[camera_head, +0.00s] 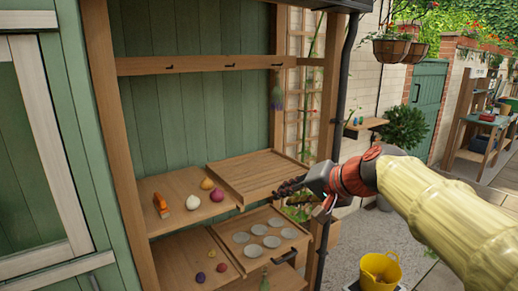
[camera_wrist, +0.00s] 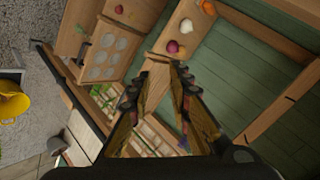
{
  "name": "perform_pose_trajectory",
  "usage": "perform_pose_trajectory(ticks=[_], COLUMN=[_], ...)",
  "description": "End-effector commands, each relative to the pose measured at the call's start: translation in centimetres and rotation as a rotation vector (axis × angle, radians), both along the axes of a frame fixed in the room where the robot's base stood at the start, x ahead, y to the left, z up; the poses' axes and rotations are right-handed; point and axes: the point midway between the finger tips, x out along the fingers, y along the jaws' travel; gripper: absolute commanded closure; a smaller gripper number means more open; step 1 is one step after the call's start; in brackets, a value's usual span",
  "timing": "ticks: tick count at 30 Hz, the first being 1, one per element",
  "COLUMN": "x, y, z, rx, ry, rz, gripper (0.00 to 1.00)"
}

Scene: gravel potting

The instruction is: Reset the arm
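My arm, with a pale yellow sleeve and a red-orange wrist, reaches in from the right in the head view. My gripper (camera_head: 290,188) is in front of the right edge of the slatted wooden shelf (camera_head: 258,174). In the wrist view, the two dark fingers of my gripper (camera_wrist: 162,68) stand apart, with a gap between their tips. Nothing shows between them, so it is open and empty. I cannot tell whether a finger touches the shelf.
A drawer (camera_head: 231,243) with several pale discs is pulled out below. Vegetables, including a purple onion (camera_head: 217,195), lie on the left shelf (camera_head: 178,221). A yellow bucket (camera_head: 380,272) stands on the ground at lower right. A dark post (camera_head: 340,90) rises beside my gripper.

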Motion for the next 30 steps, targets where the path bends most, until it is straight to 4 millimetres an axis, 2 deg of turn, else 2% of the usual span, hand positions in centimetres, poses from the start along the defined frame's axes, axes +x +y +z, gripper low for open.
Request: perform_pose_trajectory(ticks=[1, 6, 12, 15, 18, 20, 24, 30], x=[-2.7, -11.3, -21.7, -25.7, -28.4, -29.2, -29.5, -29.5], y=[-0.7, -4.2, -8.9, -10.8, -11.8, -11.8, -11.6, -11.5], z=[-2.2, -9.6, -16.3, -18.3, -19.2, -19.1, -17.4, -17.2], rx=[-0.071, -0.320, -0.592, -0.696, -0.752, -0.757, -0.759, -0.759], ry=[0.036, 0.150, 0.248, 0.266, 0.257, 0.241, 0.192, 0.185], rz=[0.015, 0.070, 0.139, 0.163, 0.173, 0.170, 0.156, 0.155], gripper=[0.81, 0.81, 0.81, 0.81, 0.81, 0.81, 0.81, 0.81])
